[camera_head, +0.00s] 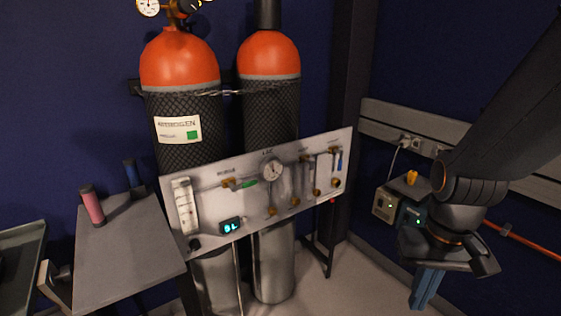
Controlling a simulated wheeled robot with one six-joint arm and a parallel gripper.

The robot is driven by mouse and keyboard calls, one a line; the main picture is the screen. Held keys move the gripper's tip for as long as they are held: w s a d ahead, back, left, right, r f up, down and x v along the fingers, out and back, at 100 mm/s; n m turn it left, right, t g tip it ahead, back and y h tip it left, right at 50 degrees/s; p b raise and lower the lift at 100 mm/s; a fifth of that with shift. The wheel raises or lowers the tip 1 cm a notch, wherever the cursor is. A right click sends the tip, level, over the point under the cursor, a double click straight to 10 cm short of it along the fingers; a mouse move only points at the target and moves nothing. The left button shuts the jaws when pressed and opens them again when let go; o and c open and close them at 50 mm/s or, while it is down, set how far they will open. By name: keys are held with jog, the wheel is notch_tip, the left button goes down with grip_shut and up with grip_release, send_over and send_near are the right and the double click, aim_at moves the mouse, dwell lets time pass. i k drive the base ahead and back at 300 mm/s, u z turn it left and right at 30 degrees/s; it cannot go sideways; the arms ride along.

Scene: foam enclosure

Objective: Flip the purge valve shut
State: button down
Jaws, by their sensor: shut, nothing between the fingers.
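A white gas panel (210,209) stands in front of two gas cylinders. A valve with a green lever (246,184) sits on its left half, the lever lying roughly sideways. A valve with a blue lever (339,161) sits near the right end, the lever hanging roughly straight down. The small panel labels are too small to read surely, so I cannot tell which valve is marked purge. My gripper (424,294) has blue fingers pointing down, shut and empty, at the lower right. It is well apart from the panel, and the floor is below it.
Orange-topped cylinders (180,62) stand chained behind the panel. A small instrument box (385,205) is by the right wall.

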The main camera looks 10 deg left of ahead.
aim_at(234, 188)
jog(key=u, duration=0.2)
jog(key=i, duration=1.05)
jog(key=u, duration=0.7)
